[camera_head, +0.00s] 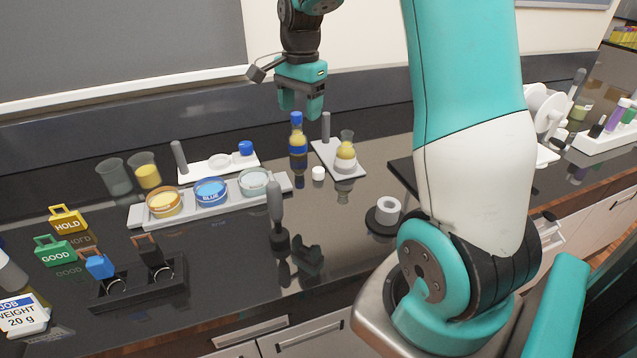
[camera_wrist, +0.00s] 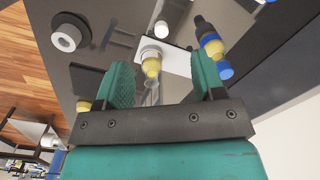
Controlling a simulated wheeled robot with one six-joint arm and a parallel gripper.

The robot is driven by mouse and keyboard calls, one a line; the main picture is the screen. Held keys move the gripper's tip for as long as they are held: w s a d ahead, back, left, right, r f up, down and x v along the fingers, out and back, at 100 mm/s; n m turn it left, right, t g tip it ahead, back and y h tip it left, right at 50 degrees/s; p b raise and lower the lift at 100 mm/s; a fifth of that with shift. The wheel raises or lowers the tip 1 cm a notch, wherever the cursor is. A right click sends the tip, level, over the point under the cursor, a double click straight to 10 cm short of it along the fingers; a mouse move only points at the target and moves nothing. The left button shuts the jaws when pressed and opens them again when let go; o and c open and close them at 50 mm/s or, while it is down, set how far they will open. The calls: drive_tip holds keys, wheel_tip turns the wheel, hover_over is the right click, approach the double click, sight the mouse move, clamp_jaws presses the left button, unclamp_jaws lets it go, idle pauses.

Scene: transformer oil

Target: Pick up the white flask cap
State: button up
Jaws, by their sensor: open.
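The white flask cap (camera_head: 318,173) is a small white cylinder standing on the dark bench, just left of the flask's plate. In the wrist view it shows as a small white disc (camera_wrist: 161,29) at the top, beyond the fingertips. The flask (camera_head: 346,148) holds yellow liquid and stands on a white plate (camera_head: 326,151) with a grey post; it also shows in the wrist view (camera_wrist: 151,68) between the fingers. My gripper (camera_head: 300,107) is open and empty, pointing down, high above the bench near the blue-capped bottle. Its teal fingers show in the wrist view (camera_wrist: 163,78).
The bottle with a blue cap (camera_head: 298,145) stands left of the flask, close to the cap. A white ring (camera_head: 388,206) on a dark base lies to the right. A tray of several dishes (camera_head: 134,217) lies left.

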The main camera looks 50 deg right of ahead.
drive_tip(key=d+f+m, duration=0.4)
drive_tip(key=d, duration=0.2)
drive_tip(key=p, duration=0.2)
hover_over(318, 169)
drive_tip(key=f, duration=0.9)
drive_tip(key=shift+s+a+f, duration=0.1)
drive_tip(key=shift+s+f, duration=0.1)
drive_tip(key=shift+s, duration=0.1)
drive_tip(key=shift+w+f+p, duration=0.2)
drive_tip(key=shift+f+p, duration=0.55)
drive_tip(key=shift+f, duration=2.3)
drive_tip(key=shift+c, duration=0.4)
drive_tip(key=c, duration=0.9)
